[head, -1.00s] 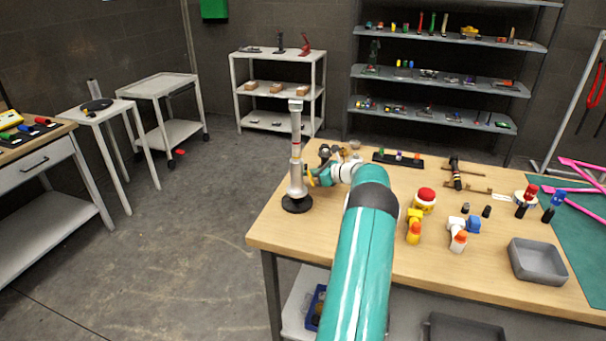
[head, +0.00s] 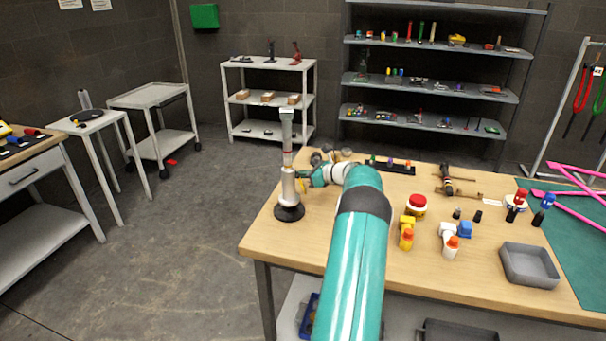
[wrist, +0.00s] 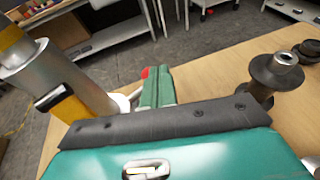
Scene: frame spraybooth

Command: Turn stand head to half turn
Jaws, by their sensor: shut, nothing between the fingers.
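The stand (head: 289,188) is a silver column on a round black base near the table's left corner. A lighter bar-like head (head: 287,116) tops it, with a reddish ring below. In the wrist view the silver column (wrist: 62,72) fills the left side, with a yellow part carrying a black piece (wrist: 52,99) at its lower side. My gripper (wrist: 155,82) shows as teal fingers closed together, empty, to the right of the column and apart from it. In the head view my gripper is beside the column, and its fingertips are hard to make out. The stand's head is out of the wrist view.
A dark spool-shaped part (wrist: 272,75) stands right of my gripper in the wrist view. The wooden table (head: 300,240) also bears a red-topped item (head: 417,203), yellow and white bottles and a grey tray (head: 529,265). Open floor lies left of the table.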

